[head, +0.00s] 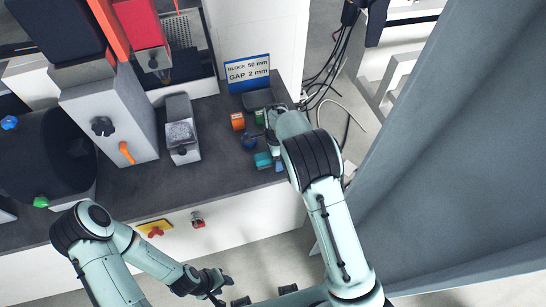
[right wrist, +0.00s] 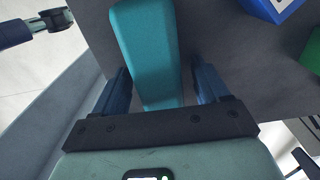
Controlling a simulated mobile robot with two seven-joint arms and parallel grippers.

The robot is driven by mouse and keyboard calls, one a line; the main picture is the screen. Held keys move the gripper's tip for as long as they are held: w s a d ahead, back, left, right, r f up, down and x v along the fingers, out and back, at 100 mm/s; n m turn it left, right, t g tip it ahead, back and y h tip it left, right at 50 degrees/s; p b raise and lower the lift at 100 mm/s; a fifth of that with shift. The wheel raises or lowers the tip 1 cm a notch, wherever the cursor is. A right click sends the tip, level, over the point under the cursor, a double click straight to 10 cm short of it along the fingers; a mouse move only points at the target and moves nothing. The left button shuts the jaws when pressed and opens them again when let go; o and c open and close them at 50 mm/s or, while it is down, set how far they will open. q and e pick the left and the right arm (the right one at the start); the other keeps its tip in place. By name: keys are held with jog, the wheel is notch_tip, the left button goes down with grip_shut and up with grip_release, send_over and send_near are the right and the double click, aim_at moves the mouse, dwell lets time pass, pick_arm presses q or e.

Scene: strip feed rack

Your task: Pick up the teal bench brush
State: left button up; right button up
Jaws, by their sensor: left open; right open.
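The teal bench brush (head: 263,160) lies on the dark bench top near its front right edge, partly hidden by my right arm. In the right wrist view the teal bench brush (right wrist: 146,45) runs lengthwise between the two blue fingers of my right gripper (right wrist: 161,72). The fingers are open, with a gap visible on each side of it. My left gripper (head: 218,294) is open and empty, low in front of the bench, away from the brush.
Orange (head: 237,121), green (head: 260,117) and blue (head: 249,142) pieces sit close to the brush. A sign (head: 248,72) stands behind them. A grey block device (head: 181,133) stands to the left, with bare bench between.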

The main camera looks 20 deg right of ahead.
jog(key=c, duration=1.1)
jog(key=shift+r, duration=0.1)
pick_arm(q)
jog(key=w+r+p, duration=0.2)
jog(key=shift+w+r, duration=0.3)
pick_arm(e)
notch_tip(320, 180, up, 20)
